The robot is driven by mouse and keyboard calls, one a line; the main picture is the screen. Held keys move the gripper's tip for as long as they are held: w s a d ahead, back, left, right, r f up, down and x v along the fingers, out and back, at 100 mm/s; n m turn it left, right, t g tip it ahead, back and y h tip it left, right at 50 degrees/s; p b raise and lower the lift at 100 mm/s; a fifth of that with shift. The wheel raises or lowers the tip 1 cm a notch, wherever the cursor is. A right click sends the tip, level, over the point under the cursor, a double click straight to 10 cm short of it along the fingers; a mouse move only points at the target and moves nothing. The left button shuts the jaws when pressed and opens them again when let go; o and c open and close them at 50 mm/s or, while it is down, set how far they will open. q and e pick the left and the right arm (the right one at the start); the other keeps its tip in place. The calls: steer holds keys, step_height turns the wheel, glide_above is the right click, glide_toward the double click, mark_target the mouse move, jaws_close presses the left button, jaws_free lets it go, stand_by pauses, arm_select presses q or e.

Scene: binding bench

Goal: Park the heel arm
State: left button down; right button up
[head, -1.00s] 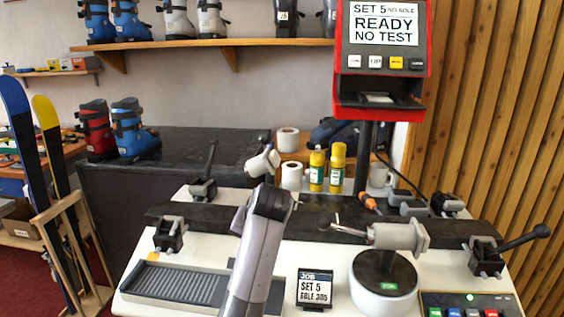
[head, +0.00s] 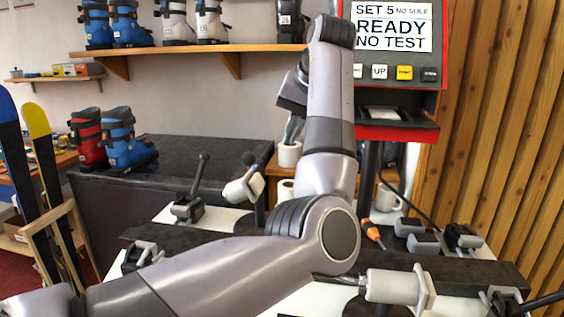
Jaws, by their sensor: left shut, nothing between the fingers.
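I cannot tell for sure which part is the heel arm. One candidate is a pale cylindrical head (head: 243,186) with a dark knob, on a dark post left of my arm. Another is a grey horizontal cylinder with a square plate (head: 398,286) at the lower right; its base is out of view. My left arm crosses the bench and rises in front of the display. My left gripper (head: 291,135) is shut and empty, pointing down above the paper rolls. It is apart from both candidates. My right gripper is not in view.
The red display unit (head: 397,120) reads READY, NO TEST. Black lever clamps (head: 188,206) stand along the dark bench bar (head: 470,268). Ski boots (head: 128,142) stand on the dark counter at left.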

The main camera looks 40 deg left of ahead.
arm_select(q)
glide_toward(259, 181)
steer(key=w+d+x, duration=0.1)
steer(key=x, duration=0.4)
steer(key=shift+s+a+f+p, duration=0.35)
steer(key=shift+s+a+p, duration=0.1)
steer(key=shift+a+p, duration=0.15)
steer(key=shift+a, duration=0.1)
